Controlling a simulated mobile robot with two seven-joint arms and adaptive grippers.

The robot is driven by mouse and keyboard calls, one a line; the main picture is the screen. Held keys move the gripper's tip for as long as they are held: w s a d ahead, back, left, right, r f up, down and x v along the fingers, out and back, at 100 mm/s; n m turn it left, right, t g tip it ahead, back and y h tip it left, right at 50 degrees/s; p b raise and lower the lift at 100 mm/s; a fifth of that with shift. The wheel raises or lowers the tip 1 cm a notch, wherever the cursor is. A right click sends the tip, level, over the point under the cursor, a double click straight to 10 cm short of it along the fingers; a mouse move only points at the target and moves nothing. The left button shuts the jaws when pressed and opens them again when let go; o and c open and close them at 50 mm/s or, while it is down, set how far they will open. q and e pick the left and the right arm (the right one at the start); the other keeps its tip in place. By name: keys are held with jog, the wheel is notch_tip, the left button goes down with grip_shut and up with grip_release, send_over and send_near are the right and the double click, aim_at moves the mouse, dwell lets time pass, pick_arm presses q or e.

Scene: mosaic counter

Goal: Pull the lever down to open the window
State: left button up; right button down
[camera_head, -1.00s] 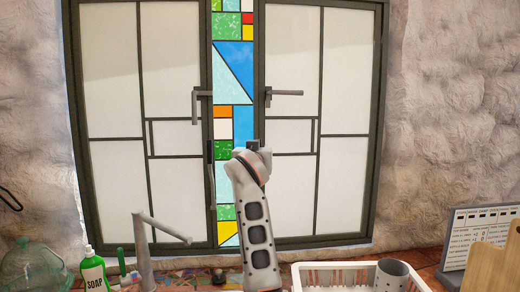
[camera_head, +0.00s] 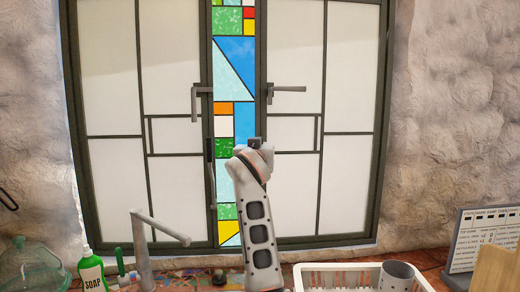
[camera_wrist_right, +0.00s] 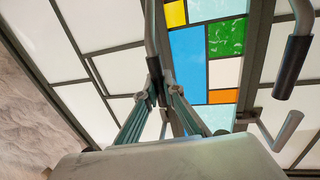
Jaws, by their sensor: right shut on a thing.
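The double window (camera_head: 354,146) has white panes in dark frames, with a stained-glass strip down the middle. It looks closed. An L-shaped handle (camera_head: 197,103) sits on the left frame and another handle (camera_head: 285,89) points right on the right frame. Lower down, a vertical lever with a dark grip (camera_head: 210,152) hangs on the left frame. My right gripper (camera_head: 254,144) is in front of the right frame. In the right wrist view its fingertips (camera_wrist_right: 160,84) close around the end of a grey lever (camera_wrist_right: 149,32). My arm hides most of this lever in the head view. My left gripper is out of view.
A grey faucet (camera_head: 152,232) and a green soap bottle (camera_head: 91,271) stand at the lower left. A white rack (camera_head: 325,278) and a grey cup (camera_head: 397,275) are at the lower right. The space before the panes is otherwise clear.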

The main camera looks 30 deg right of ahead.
pick_arm(q)
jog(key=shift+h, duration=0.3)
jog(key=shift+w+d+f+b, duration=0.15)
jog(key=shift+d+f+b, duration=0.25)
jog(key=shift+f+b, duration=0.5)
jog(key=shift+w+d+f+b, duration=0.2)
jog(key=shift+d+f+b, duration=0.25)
jog(key=shift+b, duration=0.7)
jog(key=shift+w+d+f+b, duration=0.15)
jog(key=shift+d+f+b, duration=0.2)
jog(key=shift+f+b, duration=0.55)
pick_arm(e)
jog(key=shift+s+a+f+m+t+h, duration=0.1)
jog(key=shift+s+a+f+t+h, duration=0.25)
jog(key=shift+s, duration=0.4)
jog(key=shift+s+a+f+m+t+h, duration=0.1)
jog(key=shift+s+a+f+t+h, duration=0.1)
jog(key=shift+s+a+f+t, duration=0.4)
jog(key=shift+s+a+f+m+t+h, duration=0.1)
jog(key=shift+s+f+h, duration=0.15)
jog(key=shift+s, duration=0.65)
jog(key=c, duration=2.2)
grip_release()
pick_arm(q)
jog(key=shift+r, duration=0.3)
pick_arm(e)
jog(key=shift+o, duration=0.2)
jog(key=shift+r, duration=0.1)
notch_tip(320, 180, up, 10)
